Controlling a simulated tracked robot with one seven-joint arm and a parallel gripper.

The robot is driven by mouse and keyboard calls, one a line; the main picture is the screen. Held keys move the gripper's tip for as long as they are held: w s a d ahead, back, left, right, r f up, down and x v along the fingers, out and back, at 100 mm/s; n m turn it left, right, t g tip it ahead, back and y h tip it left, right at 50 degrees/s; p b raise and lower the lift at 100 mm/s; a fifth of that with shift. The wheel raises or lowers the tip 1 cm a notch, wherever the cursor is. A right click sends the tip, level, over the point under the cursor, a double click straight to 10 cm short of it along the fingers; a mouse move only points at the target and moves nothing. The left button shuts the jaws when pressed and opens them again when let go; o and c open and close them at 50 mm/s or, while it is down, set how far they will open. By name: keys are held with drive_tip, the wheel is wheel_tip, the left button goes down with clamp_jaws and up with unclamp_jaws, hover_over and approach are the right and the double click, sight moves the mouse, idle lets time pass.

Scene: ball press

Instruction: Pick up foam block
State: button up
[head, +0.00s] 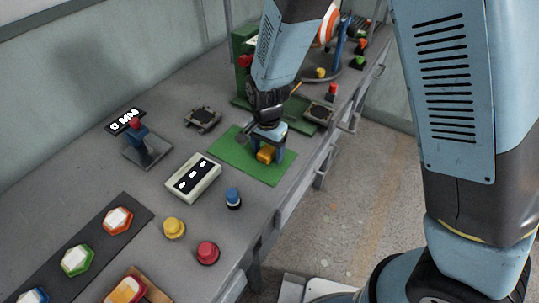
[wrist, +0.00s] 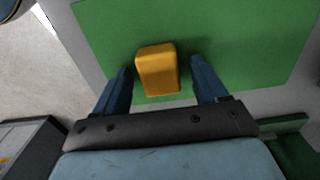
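The foam block is a small yellow-orange block (head: 266,154) lying on a green mat (head: 228,150) on the grey workbench. In the wrist view the block (wrist: 157,70) lies between my two blue fingers, with a gap visible on each side. The green mat (wrist: 225,40) fills most of that view around it. My gripper (head: 268,148) points down over the mat, and it also shows in the wrist view (wrist: 160,75). It is open, with one finger on either side of the block. In the head view the fingers partly cover the block.
A white box with dark slots (head: 193,178) and a blue button (head: 233,198) stand near the mat. A blue joystick (head: 145,143) stands further left. Yellow (head: 173,228) and red (head: 207,252) knobs stand in front. A green machine (head: 243,60) stands behind my arm. The bench edge is close on the right.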

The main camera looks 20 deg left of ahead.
sight(268, 151)
drive_tip(key=c, duration=1.1)
drive_tip(key=r, duration=0.3)
drive_tip(key=shift+s+d+r, duration=0.1)
drive_tip(key=shift+s+r, duration=0.1)
drive_tip(key=shift+r, duration=0.2)
drive_tip(key=s+d+r, duration=0.6)
drive_tip(key=s+r, duration=0.3)
drive_tip(key=s, duration=0.3)
drive_tip(key=shift+d, duration=0.15)
drive_tip(key=shift+r, duration=0.1)
